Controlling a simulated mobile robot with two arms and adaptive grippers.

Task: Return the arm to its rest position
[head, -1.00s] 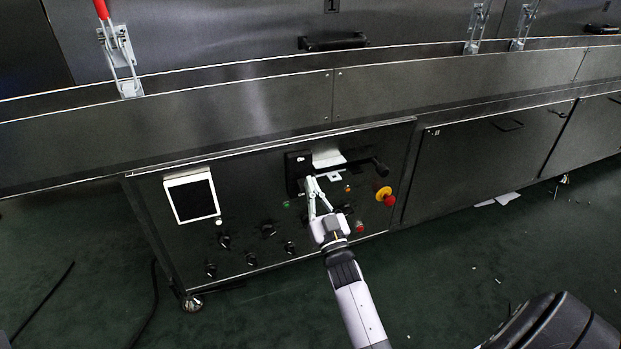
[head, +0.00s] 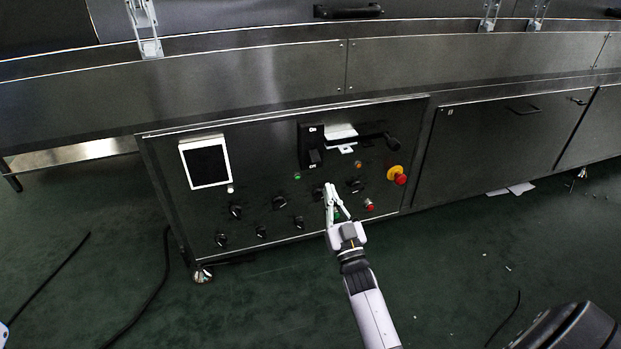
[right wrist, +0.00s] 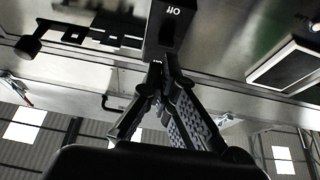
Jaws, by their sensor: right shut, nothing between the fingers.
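My right gripper (head: 329,188) is in front of the dryer's control panel (head: 270,180), below the black On/Off switch (head: 311,146). Its fingers are shut with nothing between them. In the right wrist view the gripper's fingertips (right wrist: 157,68) meet near the switch housing (right wrist: 165,30), which carries the word Off. I cannot tell whether the tips touch anything. The right arm reaches in from the bottom of the head view.
The panel holds a white-framed screen (head: 205,163), several black knobs, a red emergency button (head: 399,177) on yellow, and a black handle (head: 392,142) jutting out at right. Dark cables (head: 150,300) lie on the green floor at left. Open floor lies in front of the panel.

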